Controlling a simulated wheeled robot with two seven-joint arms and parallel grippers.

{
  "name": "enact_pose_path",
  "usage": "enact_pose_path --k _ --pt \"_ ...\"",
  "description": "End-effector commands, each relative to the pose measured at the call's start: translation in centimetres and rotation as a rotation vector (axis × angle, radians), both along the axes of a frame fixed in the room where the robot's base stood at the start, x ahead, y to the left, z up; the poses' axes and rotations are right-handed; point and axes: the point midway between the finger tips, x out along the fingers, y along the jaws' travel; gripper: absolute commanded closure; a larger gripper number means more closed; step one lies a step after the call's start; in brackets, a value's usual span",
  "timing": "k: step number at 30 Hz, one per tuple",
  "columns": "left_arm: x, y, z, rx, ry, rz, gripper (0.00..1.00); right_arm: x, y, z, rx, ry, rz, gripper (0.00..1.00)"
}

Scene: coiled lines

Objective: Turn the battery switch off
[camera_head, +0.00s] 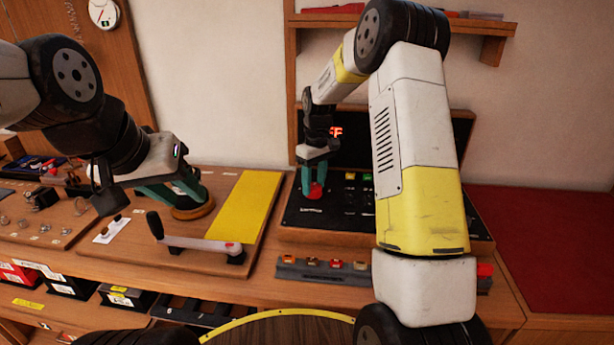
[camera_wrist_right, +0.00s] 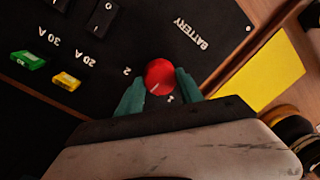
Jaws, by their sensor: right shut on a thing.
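The battery switch is a red round knob (camera_wrist_right: 159,76) on a black panel (camera_wrist_right: 105,100) in the right wrist view, next to the word BATTERY. In the head view the red knob (camera_head: 315,192) shows below the right fingers (camera_head: 317,180). My left gripper (camera_head: 180,195) is at the left, fingers apart, above a round wooden piece (camera_head: 194,211).
Red display letters (camera_head: 336,132) reading "FF" show behind my right arm, partly hidden. Switches and green and yellow fuses (camera_wrist_right: 66,80) sit beside the knob. A yellow board (camera_head: 245,205), a black-handled lever (camera_head: 195,245) and a fuse strip (camera_head: 325,270) lie on the bench.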

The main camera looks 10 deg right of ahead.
Motion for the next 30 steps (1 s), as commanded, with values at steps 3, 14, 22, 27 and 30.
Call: enact_pose_path --k 3,14,22,27,30 --pt "0.00 0.00 0.00 0.000 0.000 0.000 0.64 0.02 0.00 0.05 0.001 0.000 0.045 0.97" --pt "0.00 0.00 0.00 0.000 0.000 0.000 0.64 0.03 -0.01 0.07 -0.001 0.000 0.099 0.97" --pt "0.00 0.00 0.00 0.000 0.000 0.000 0.64 0.03 -0.01 0.07 -0.001 -0.001 0.100 0.97" --pt "0.00 0.00 0.00 0.000 0.000 0.000 0.64 0.03 -0.01 0.06 -0.001 0.000 0.099 0.35" --pt "0.00 0.00 0.00 0.000 0.000 0.000 0.64 0.02 0.00 0.04 0.000 0.000 0.099 0.35"
